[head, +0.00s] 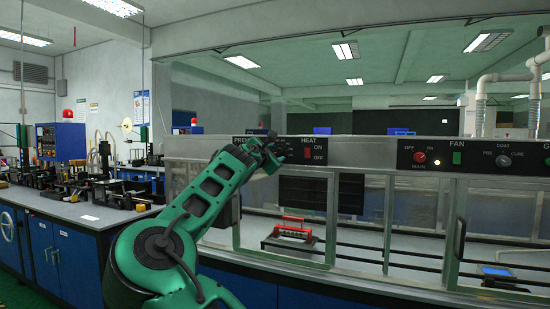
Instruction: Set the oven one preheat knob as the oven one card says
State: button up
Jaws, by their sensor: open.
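A black control panel (313,151) runs along the top of the long metal-framed oven. A label starting "PRE" (241,140) shows at its left, cut off by my arm. The knob under that label is hidden behind my arm and gripper. My gripper (277,149) is open at the panel face, between that label and the HEAT label. I cannot tell whether it touches the knob or is around it. No oven one card can be made out.
A red HEAT switch (308,153) is close to the right of my gripper. Further right are a red FAN knob (420,157), a green button (457,158) and a grey COAT/PRE/CURE knob (503,161). A red-handled rack (292,228) sits behind the glass. A cluttered bench (80,215) stands left.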

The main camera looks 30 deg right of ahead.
jog(key=shift+x, duration=0.95)
jog(key=shift+c, duration=0.5)
jog(key=c, duration=0.9)
